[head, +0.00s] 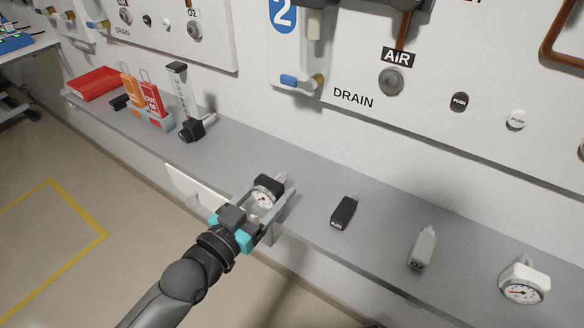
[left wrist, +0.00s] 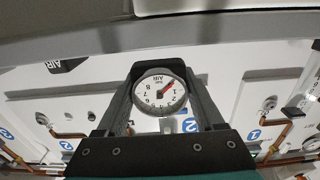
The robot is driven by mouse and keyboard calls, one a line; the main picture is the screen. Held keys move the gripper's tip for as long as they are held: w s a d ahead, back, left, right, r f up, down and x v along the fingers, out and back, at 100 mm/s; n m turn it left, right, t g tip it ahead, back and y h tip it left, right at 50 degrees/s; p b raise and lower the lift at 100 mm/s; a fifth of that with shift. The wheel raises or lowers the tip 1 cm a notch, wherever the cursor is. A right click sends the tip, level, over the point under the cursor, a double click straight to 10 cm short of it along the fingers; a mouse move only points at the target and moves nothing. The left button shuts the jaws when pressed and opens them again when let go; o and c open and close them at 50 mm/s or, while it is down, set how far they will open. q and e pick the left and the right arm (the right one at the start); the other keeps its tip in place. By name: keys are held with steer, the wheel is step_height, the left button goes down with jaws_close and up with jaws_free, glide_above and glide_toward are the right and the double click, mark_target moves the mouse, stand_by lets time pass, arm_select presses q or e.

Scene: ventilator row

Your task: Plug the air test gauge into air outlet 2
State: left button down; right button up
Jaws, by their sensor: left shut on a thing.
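My left gripper (head: 268,192) is shut on the air test gauge (head: 265,186), a round white dial in a black body with a pale stem pointing away from me. The fingers lie on both sides of it at the shelf's front edge; I cannot tell whether it touches the shelf. In the left wrist view the gauge (left wrist: 160,92) sits between the fingers, its dial marked AIR with a red needle. Air outlet 2 (head: 391,82) is a grey round socket below the AIR label on the panel marked 2, empty, up and right of the gripper. My right gripper is not in view.
On the grey shelf (head: 390,215) lie a black plug (head: 343,212), a grey plug (head: 423,248) and another white gauge (head: 524,284). At left stand a flowmeter (head: 184,100), orange and red cards (head: 150,99) and a red tray (head: 96,83). A blue-handled drain valve (head: 300,82) sticks out left of the outlet.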

mark_target(262, 200)
arm_select(q)
steer(key=shift+p+v, duration=1.2)
steer(key=shift+v, duration=2.05)
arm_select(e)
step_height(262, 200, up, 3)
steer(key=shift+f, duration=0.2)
arm_select(q)
steer(key=shift+r, duration=0.1)
